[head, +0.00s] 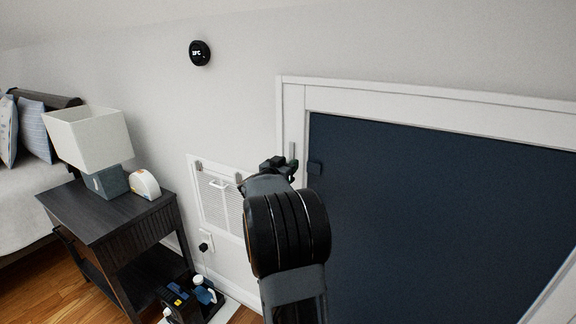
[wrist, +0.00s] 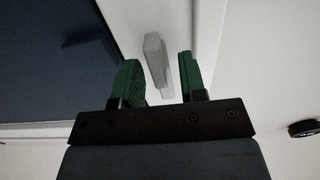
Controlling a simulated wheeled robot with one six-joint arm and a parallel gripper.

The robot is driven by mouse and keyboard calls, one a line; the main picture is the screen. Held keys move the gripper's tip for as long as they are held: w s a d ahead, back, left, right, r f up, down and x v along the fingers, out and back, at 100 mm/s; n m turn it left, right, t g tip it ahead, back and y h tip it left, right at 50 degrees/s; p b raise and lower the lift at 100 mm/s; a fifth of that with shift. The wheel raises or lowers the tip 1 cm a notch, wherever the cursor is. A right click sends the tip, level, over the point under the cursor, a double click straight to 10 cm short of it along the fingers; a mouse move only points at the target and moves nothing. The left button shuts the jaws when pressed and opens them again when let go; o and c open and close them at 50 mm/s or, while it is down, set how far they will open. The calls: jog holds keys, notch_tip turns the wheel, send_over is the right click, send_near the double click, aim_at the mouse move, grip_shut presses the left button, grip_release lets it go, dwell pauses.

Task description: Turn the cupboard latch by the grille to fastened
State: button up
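The cupboard latch (head: 292,151) is a small grey bar on the white door frame, pointing roughly upright, along the frame beside the navy door (head: 440,205). A small dark block (head: 314,168) sits on the door's left edge, just right of the latch. In the wrist view the latch (wrist: 155,55) lies between and slightly beyond the green-padded fingers. My gripper (wrist: 158,62) is open, with gaps showing on both sides of the latch. In the head view my gripper (head: 277,166) is at the latch's lower end, and my arm hides part of the frame below.
The white wall grille (head: 215,200) is left of the door frame. A round black dial (head: 200,52) is on the wall above. A dark nightstand (head: 95,212) with a lamp (head: 88,138) stands at left by the bed. Dark items (head: 180,303) lie on the floor below the grille.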

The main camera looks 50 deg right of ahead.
jog(key=shift+c, duration=0.3)
grip_shut()
